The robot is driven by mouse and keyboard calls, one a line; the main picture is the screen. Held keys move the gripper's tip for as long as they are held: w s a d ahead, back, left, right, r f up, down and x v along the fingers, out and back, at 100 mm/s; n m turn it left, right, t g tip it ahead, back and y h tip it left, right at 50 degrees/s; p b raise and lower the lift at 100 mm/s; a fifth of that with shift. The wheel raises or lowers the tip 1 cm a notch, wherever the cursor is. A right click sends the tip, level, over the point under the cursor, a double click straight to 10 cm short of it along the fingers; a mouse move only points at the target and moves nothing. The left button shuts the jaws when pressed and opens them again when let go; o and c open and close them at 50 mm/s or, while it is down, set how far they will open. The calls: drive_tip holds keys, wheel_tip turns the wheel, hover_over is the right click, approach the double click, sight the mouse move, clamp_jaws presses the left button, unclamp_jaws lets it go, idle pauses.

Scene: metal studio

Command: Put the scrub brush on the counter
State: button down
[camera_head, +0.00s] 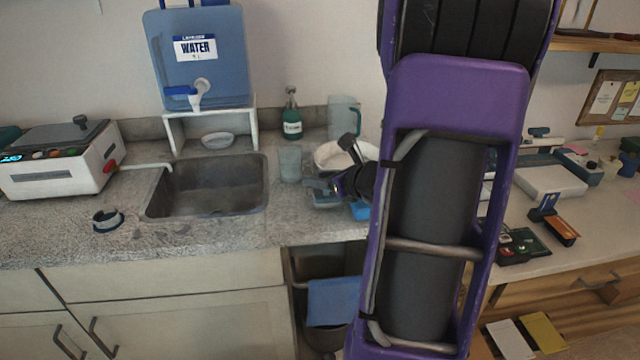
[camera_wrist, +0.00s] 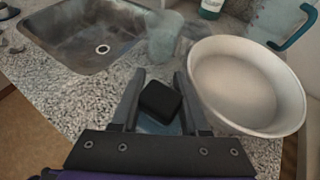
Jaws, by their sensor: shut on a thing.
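My gripper (camera_wrist: 159,82) is shut on a small black block-like thing (camera_wrist: 160,101), seemingly the scrub brush, which sits between the two fingers in the wrist view. A blue patch shows just below it. My arm hides much of this area. I cannot tell whether the brush touches the counter.
The sink (camera_head: 208,188) lies to the left. A white basin (camera_wrist: 245,85) stands close on the right. A clear cup (camera_head: 290,163) and a green bottle (camera_head: 292,118) are behind.

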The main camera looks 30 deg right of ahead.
drive_tip(key=shift+f, duration=0.25)
drive_tip(key=shift+f, duration=0.15)
drive_tip(key=c, duration=0.7)
unclamp_jaws()
drive_tip(key=shift+r, duration=0.2)
drive_tip(key=shift+s+r, duration=0.15)
drive_tip(key=shift+r, duration=0.05)
drive_tip(key=p+v, duration=0.2)
drive_tip(key=v, duration=0.9)
drive_tip(key=shift+s, duration=0.35)
